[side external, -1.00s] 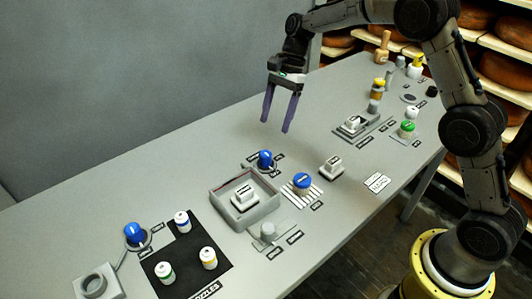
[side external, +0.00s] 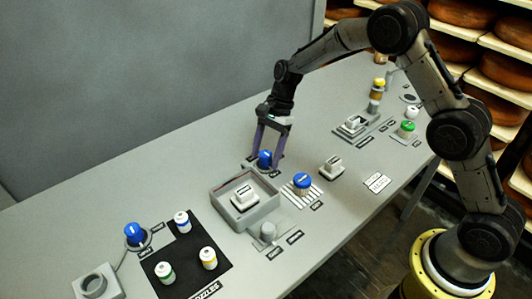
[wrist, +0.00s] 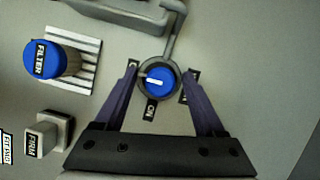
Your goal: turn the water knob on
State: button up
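A blue knob (side external: 264,157) with a white pointer line sits in a grey ring at the back of the table, behind the square tray. In the wrist view the knob (wrist: 160,82) has its white line pointing left. An "ON" label (wrist: 150,109) lies just below it, and another label to its right is partly hidden by a finger. No water name is readable on it. My gripper (side external: 266,163) is open, pointing down, one purple finger on each side of this knob. In the wrist view the fingers of my gripper (wrist: 160,72) flank it with gaps visible.
A blue filter knob (side external: 302,181) stands on a striped plate in front. A grey square tray (side external: 224,212) is to the left. Another blue knob (side external: 134,233) is at far left, near a black nozzle mat (side external: 190,257). A white block button (side external: 331,167) is to the right.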

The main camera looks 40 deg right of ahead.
grip_shut()
jog(key=shift+n, duration=0.4)
jog(key=n, duration=0.2)
jog(key=n+g+h, duration=0.1)
jog(key=shift+w+n+g, duration=0.15)
jog(key=shift+n+g, duration=0.15)
jog(key=shift+n, duration=0.1)
jog(key=n+g+h, duration=0.1)
jog(key=n, duration=0.3)
jog(key=shift+a, duration=0.1)
jog(key=n+h, duration=0.1)
jog(key=n, duration=0.1)
jog(key=n+g, duration=0.1)
jog(key=n, duration=0.2)
jog(key=shift+r+h, duration=0.1)
jog(key=shift+h, duration=0.3)
jog(key=n, duration=0.2)
jog(key=n+h, duration=0.1)
jog(key=n, duration=0.1)
jog(key=shift+a+h, duration=0.1)
jog(key=shift+h, duration=0.2)
jog(key=shift+n, duration=0.3)
